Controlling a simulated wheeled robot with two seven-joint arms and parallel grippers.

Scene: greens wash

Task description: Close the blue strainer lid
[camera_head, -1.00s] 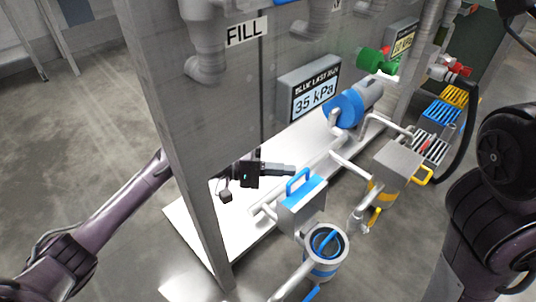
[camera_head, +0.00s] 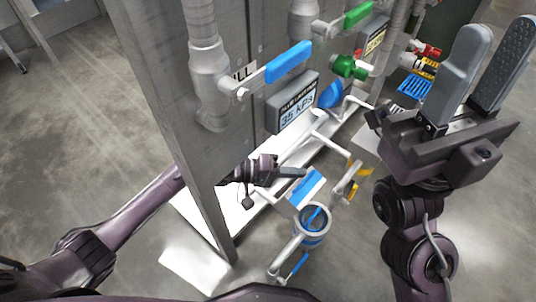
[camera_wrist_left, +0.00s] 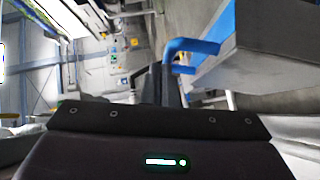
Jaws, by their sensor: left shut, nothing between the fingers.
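The blue strainer (camera_head: 313,240) is a round pot with a blue band, low in the head view. Its mouth is open and a blue bar shows inside. A grey, blue-topped block that looks like its raised lid (camera_head: 306,188) stands behind the mouth. In the left wrist view the lid (camera_wrist_left: 255,50) is at the upper right, with a blue handle (camera_wrist_left: 195,46). My left gripper (camera_head: 302,172) is shut and empty, close beside the handle; I cannot tell whether they touch. My right gripper (camera_head: 490,50) is raised at the upper right, fingers apart and empty.
A grey panel with a blue valve lever (camera_head: 288,62), a green lever (camera_head: 357,15) and a pressure display (camera_head: 293,105) rises behind my left arm. Pipes and yellow-handled fittings (camera_head: 352,183) lie right of the strainer.

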